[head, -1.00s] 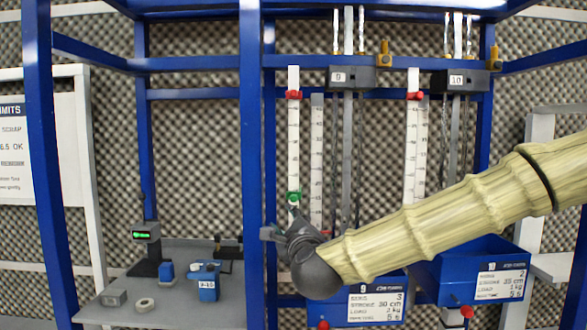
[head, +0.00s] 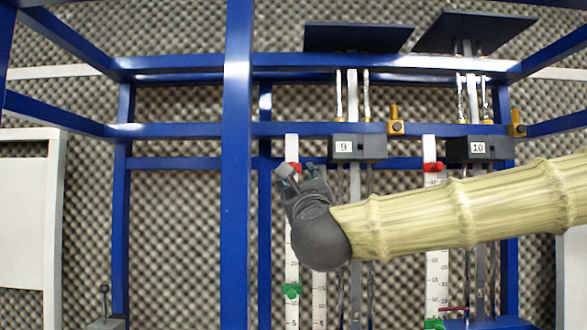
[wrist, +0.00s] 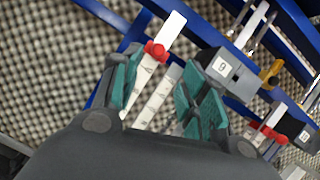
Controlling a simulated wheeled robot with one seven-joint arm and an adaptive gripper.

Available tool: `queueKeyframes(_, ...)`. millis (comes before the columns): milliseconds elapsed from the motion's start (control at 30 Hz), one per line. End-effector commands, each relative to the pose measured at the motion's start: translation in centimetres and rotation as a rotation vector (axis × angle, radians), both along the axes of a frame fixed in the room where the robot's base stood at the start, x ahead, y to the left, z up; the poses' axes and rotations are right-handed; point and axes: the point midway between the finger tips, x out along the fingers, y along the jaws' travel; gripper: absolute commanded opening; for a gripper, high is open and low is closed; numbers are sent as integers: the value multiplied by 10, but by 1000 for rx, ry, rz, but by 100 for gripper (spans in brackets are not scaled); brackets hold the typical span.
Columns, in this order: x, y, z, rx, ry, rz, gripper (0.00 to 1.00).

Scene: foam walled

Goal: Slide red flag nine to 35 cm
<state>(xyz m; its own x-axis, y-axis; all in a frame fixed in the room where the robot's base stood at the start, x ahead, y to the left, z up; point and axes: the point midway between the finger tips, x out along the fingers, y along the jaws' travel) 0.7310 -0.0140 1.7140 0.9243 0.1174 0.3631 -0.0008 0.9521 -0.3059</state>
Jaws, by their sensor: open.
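Red flag nine (head: 293,167) is a small red slider near the top of the white upright scale (head: 292,230) left of the block marked 9 (head: 345,147). My gripper (head: 297,170) is open beside the flag and partly covers it in the head view. In the wrist view the red flag (wrist: 155,52) shows between and beyond the two green-padded fingers (wrist: 160,88), nearer the left one. I see no contact. The numbers near the flag are too small or hidden to read. A green flag (head: 291,290) sits lower on the same scale.
To the right stands a like station with a block marked 10 (head: 478,148), its own red flag (head: 433,167) and green flag (head: 434,323). A blue frame post (head: 237,160) stands left of my gripper. Yellow catches (head: 396,122) sit on the crossbar.

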Motion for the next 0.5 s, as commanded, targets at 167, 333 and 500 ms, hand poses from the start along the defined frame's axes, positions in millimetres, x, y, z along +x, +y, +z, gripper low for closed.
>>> queueKeyframes(167, 20, 5, 12, -1, 1, 2, 44)
queueKeyframes(333, 44, 7, 21, -3, 2, 2, 44)
queueKeyframes(500, 65, 9, 30, -2, 1, -1, 44)
